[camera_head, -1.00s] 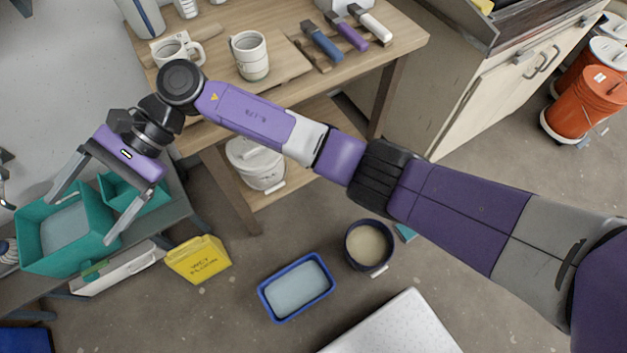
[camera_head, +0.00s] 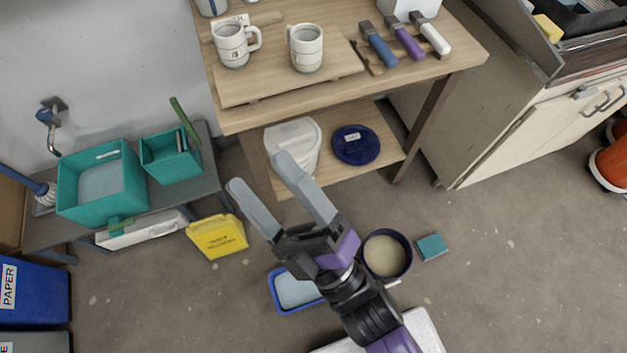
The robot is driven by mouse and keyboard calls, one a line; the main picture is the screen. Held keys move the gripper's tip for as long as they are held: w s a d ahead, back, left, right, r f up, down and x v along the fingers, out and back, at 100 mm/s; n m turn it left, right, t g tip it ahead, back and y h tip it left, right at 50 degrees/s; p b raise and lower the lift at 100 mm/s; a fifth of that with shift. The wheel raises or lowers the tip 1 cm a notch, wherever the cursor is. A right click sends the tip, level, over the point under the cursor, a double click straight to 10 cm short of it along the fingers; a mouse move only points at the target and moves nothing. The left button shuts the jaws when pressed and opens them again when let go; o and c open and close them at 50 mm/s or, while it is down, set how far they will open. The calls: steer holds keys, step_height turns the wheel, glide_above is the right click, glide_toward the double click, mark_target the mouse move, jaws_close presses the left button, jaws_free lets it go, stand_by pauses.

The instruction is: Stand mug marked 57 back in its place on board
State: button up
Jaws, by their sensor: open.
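Two white mugs stand upright on the wooden board (camera_head: 285,85) on the table. The left mug (camera_head: 231,46) has its handle to the right and stands by a small white card at the board's back left. The right mug (camera_head: 305,48) stands near the board's middle. I cannot read a number on either mug. My gripper (camera_head: 255,172) is open and empty, in front of the table and below the level of its top in the picture, with its fingers pointing up and left.
Several handled tools (camera_head: 405,42) lie right of the board. A white bucket (camera_head: 296,146) and a blue lid (camera_head: 355,145) are on the lower shelf. Teal bins (camera_head: 98,187) stand at left. A yellow box (camera_head: 217,237), a blue tray (camera_head: 293,291) and a dark bucket (camera_head: 386,256) are on the floor.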

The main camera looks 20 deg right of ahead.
steer(key=s+d+f+m+g+h, duration=0.4)
steer(key=s+d+f+m+h, duration=0.1)
steer(key=s+d+m, duration=0.4)
steer(key=s+d+f+m+g+h, duration=0.3)
steer(key=s+d+f+m+h, duration=0.2)
steer(key=s+d+f+m, duration=0.2)
steer(key=shift+s+d+f+m+g+h, duration=0.15)
steer(key=shift+s+d+m+g+h, duration=0.2)
steer(key=shift+s+d+m, duration=0.6)
steer(key=shift+w+d+f, duration=0.1)
steer(key=shift+d, duration=0.05)
